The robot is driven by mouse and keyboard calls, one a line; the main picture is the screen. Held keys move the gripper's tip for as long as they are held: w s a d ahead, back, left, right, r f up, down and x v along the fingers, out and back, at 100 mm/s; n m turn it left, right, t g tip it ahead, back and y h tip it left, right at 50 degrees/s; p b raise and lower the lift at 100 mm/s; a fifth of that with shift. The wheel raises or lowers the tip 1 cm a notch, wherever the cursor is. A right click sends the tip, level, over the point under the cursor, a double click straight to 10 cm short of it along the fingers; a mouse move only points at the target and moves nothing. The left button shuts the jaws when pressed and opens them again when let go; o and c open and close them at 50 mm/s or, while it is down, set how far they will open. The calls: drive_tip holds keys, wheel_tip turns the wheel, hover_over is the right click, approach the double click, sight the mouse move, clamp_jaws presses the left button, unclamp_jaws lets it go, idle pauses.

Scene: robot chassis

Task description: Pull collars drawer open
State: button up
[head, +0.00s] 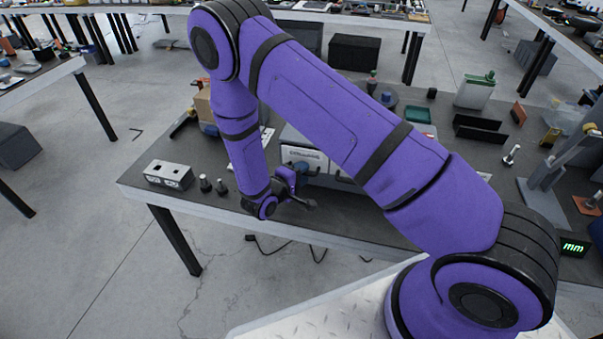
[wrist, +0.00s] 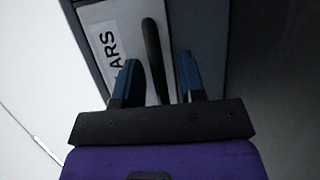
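The collars drawer has a pale front with a label, and only the letters "ARS" show in the wrist view (wrist: 112,48). Its dark bar handle (wrist: 153,50) stands out from the front. In the head view the drawer front (head: 303,154) is on the small cabinet behind my gripper and partly hidden. The drawer looks closed. My gripper (wrist: 157,80) is open, with one blue finger on each side of the handle. Gaps show between handle and fingers. In the head view my gripper (head: 293,178) is at the cabinet's front, partly hidden by its own wrist.
The cabinet stands on a dark workbench (head: 225,207). A grey box with sockets (head: 169,175) and small dark knobbed parts (head: 213,185) lie to the left. My arm crosses in front of the cabinet's right part. Open floor lies before the bench.

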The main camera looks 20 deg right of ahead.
drive_tip(key=shift+d, duration=0.1)
clamp_jaws()
drive_tip(key=s+a, duration=0.8)
drive_tip(key=s, duration=0.4)
drive_tip(key=shift+a, duration=0.35)
unclamp_jaws()
